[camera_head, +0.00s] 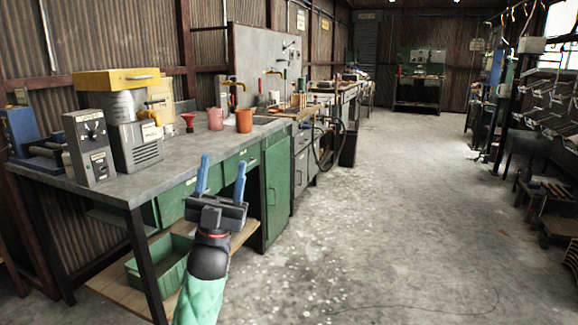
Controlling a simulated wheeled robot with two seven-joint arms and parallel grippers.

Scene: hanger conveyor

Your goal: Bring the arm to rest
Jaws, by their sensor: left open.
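My left gripper (222,178) is in the lower middle of the head view, with two blue fingers spread apart and nothing between them. Its green and black forearm comes up from the bottom edge. The gripper is in front of the green drawers and cabinet of the workbench (70,178), and I see no contact with them. My right gripper is not in view.
On the bench stand a yellow-topped machine (118,115), a grey control box (90,148), a pink jug (215,118) and an orange cup (244,120). A green bin (160,265) sits on the low shelf. Open concrete floor (400,200) lies to the right; racks line the right wall.

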